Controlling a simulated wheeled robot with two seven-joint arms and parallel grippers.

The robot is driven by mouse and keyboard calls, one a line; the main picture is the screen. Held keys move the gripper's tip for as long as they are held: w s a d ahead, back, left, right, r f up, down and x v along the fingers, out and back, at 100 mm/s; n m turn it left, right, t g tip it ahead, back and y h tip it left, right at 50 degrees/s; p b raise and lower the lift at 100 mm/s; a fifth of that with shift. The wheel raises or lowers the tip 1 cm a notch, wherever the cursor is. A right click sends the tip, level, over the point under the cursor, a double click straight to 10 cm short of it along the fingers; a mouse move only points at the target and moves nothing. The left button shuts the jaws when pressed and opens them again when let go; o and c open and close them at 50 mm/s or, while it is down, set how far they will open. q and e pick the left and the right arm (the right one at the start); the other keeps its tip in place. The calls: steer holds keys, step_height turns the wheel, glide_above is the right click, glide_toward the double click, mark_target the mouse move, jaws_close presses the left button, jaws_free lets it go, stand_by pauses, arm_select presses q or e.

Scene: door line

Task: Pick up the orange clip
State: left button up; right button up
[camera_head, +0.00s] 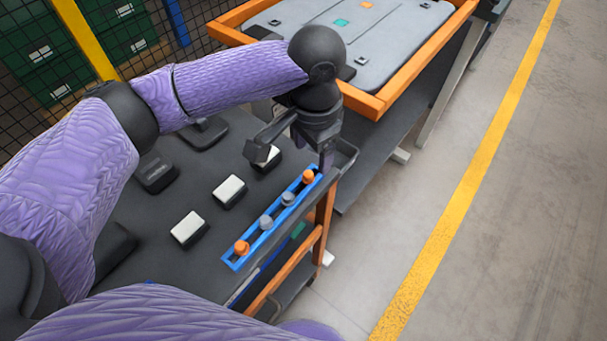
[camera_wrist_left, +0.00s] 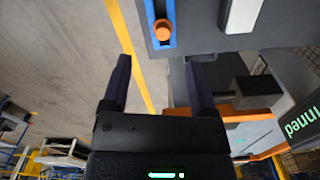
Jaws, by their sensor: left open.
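A narrow blue tray (camera_head: 253,239) lies along the right edge of the dark cart top. An orange clip (camera_head: 308,176) stands at its far end and another orange clip (camera_head: 241,247) at its near end. Two grey clips (camera_head: 266,223) (camera_head: 288,198) stand between them. My left gripper (camera_head: 295,150) is open and empty, above the far end of the tray. In the left wrist view one orange clip (camera_wrist_left: 162,30) in the blue tray shows ahead of and between the open fingers (camera_wrist_left: 158,75), apart from them. My right gripper is out of view.
White-topped dark blocks (camera_head: 229,189) (camera_head: 188,228) sit left of the tray, with a dark block (camera_head: 155,173) farther left. An orange-framed table (camera_head: 372,103) stands beyond my gripper. Open floor with a yellow line (camera_head: 470,175) lies right.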

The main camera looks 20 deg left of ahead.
mark_target(309, 174)
arm_select(q)
steer(key=f, duration=0.2)
steer(key=f+b, duration=0.1)
steer(key=f, duration=0.1)
steer(key=f+b, duration=0.1)
steer(key=f, duration=0.1)
steer(key=shift+s+a, duration=0.15)
steer(key=shift+a, duration=0.1)
steer(key=shift+r, duration=0.1)
jaws_close()
